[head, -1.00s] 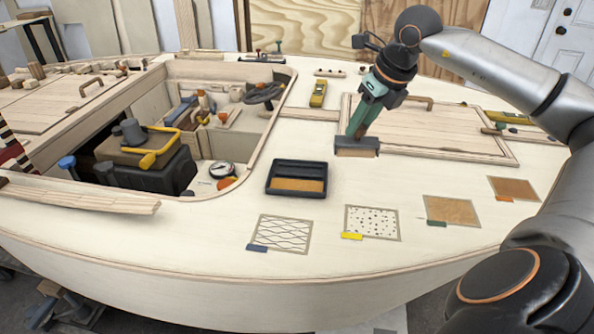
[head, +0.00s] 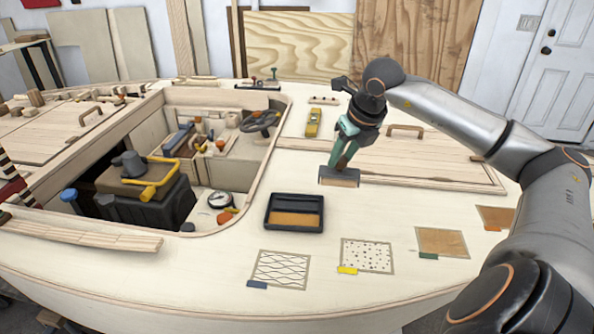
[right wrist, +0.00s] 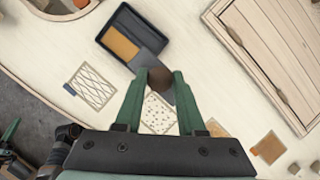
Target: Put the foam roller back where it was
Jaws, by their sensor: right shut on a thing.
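My right gripper (head: 346,160) is shut on a grey block (head: 339,177) with a tan lower edge, above the pale deck. In the right wrist view the fingers (right wrist: 160,82) close around its brown rounded grip (right wrist: 160,85), and a flat grey part (right wrist: 148,64) shows beyond. I cannot tell whether this is the foam roller. A black tray (head: 294,212) with tan contents lies on the deck, left of the held block.
Patterned squares lie along the near deck: wavy lines (head: 280,270), dots (head: 366,256) and brown (head: 443,242). A wooden hatch (head: 430,165) with a handle is behind the gripper. A yellow tool (head: 313,122) lies further back. The open well (head: 225,160) is at left.

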